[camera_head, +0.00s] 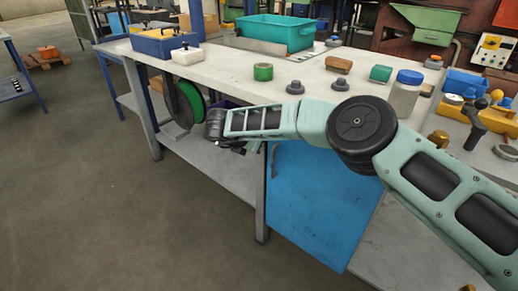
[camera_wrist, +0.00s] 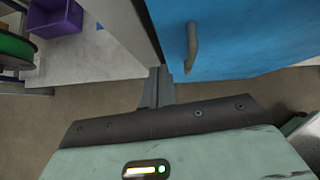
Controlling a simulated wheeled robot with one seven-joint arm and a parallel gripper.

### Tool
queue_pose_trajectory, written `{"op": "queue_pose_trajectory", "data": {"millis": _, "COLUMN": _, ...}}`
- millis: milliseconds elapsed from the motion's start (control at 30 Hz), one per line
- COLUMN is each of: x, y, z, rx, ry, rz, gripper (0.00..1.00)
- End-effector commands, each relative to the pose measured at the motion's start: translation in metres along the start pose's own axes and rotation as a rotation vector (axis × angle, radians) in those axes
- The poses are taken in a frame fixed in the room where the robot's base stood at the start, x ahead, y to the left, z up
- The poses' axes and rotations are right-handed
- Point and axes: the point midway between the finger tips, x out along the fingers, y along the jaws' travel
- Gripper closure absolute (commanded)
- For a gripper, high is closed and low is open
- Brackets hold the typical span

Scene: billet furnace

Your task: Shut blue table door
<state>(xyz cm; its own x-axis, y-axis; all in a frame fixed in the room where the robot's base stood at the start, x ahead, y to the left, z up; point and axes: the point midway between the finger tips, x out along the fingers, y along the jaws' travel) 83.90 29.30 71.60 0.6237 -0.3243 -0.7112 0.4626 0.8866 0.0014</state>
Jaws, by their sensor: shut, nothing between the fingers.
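The blue table door (camera_head: 315,205) hangs below the worktable's top, right of a grey table leg (camera_head: 262,205). Its grey handle (camera_wrist: 191,46) is near the door's left edge in the wrist view; it also shows at the door's upper left in the head view. A narrow dark gap shows between the door's left edge and the grey leg in the wrist view; I cannot tell how far ajar the door stands. My gripper (camera_wrist: 158,86) is shut and empty, left of the handle, close to the door's edge. Contact cannot be told. My arm hides the door's top.
The worktable (camera_head: 225,70) bears a teal bin (camera_head: 275,32), green tape (camera_head: 263,72), a jar (camera_head: 405,93) and small parts. A green reel (camera_head: 190,102) and a purple bin (camera_wrist: 57,18) are left of the door. Open floor (camera_head: 75,175) lies to the left.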

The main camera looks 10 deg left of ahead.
Motion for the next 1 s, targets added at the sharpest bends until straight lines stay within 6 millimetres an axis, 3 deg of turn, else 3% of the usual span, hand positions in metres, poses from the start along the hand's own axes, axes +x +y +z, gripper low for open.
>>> {"op": "queue_pose_trajectory", "data": {"millis": 500, "x": -0.071, "y": 0.006, "z": -0.001, "rx": -0.001, "ry": 0.001, "rz": 0.001, "gripper": 1.00}}
{"op": "queue_pose_trajectory", "data": {"millis": 667, "x": -0.084, "y": 0.007, "z": -0.002, "rx": -0.002, "ry": 0.002, "rz": -0.001, "gripper": 1.00}}
{"op": "queue_pose_trajectory", "data": {"millis": 767, "x": -0.097, "y": 0.014, "z": 0.007, "rx": -0.043, "ry": -0.022, "rz": 0.047, "gripper": 1.00}}
{"op": "queue_pose_trajectory", "data": {"millis": 867, "x": -0.126, "y": 0.034, "z": 0.027, "rx": -0.182, "ry": -0.100, "rz": 0.182, "gripper": 1.00}}
{"op": "queue_pose_trajectory", "data": {"millis": 1000, "x": -0.198, "y": 0.068, "z": 0.059, "rx": -0.562, "ry": -0.320, "rz": 0.458, "gripper": 1.00}}
